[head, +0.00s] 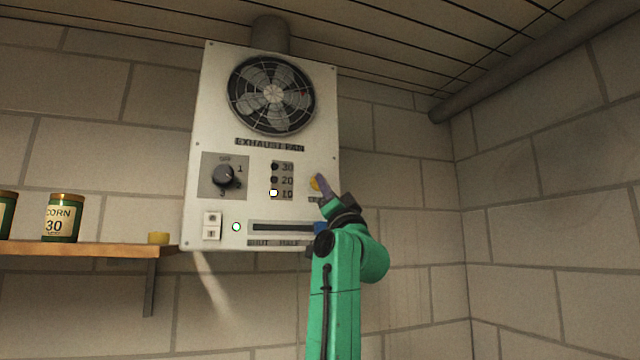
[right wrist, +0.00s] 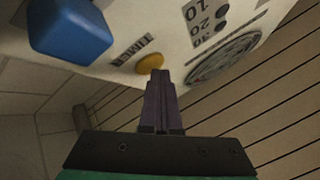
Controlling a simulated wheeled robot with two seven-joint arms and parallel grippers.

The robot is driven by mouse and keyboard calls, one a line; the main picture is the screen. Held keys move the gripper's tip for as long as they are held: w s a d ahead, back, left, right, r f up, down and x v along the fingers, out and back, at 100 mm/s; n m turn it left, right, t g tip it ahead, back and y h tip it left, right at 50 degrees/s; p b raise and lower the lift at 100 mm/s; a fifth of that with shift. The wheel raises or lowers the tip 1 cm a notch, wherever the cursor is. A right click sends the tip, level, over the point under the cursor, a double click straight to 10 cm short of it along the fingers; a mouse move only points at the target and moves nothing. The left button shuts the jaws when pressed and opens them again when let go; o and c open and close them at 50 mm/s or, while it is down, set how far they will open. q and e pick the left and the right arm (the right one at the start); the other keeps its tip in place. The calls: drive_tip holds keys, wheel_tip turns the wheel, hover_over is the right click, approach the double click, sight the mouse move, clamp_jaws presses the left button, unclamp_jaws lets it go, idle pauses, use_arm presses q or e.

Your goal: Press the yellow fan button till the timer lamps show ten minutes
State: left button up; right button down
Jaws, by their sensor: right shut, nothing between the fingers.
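The white exhaust fan panel (head: 220,130) is mounted on the wall. Its yellow button (head: 314,184) is at the panel's right side, partly hidden by my right gripper (head: 322,183). In the right wrist view the yellow button (right wrist: 150,62) is just beyond the closed fingertips (right wrist: 160,74); I cannot tell whether they touch it. The right gripper is shut and empty. Of the timer lamps, the one beside 10 (head: 273,193) is lit white; the lamps beside 20 (head: 274,180) and 30 (head: 274,167) are dark. My left gripper is not in view.
A blue slider handle (right wrist: 70,32) is near the gripper. A wooden shelf (head: 100,248) with cans (head: 62,218) is at left. The right wall area is clear.

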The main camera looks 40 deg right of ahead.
drive_tip(key=shift+s+a+f+b, duration=0.1)
drive_tip(key=shift+s+a+b, duration=0.15)
drive_tip(key=shift+s+b, duration=0.25)
drive_tip(key=shift+s, duration=0.1)
drive_tip(key=s+b, duration=0.1)
drive_tip(key=s+a+b, duration=0.1)
drive_tip(key=s, duration=0.1)
drive_tip(key=s+b, duration=0.1)
drive_tip(key=shift+s+a, duration=0.35)
idle(0.8)
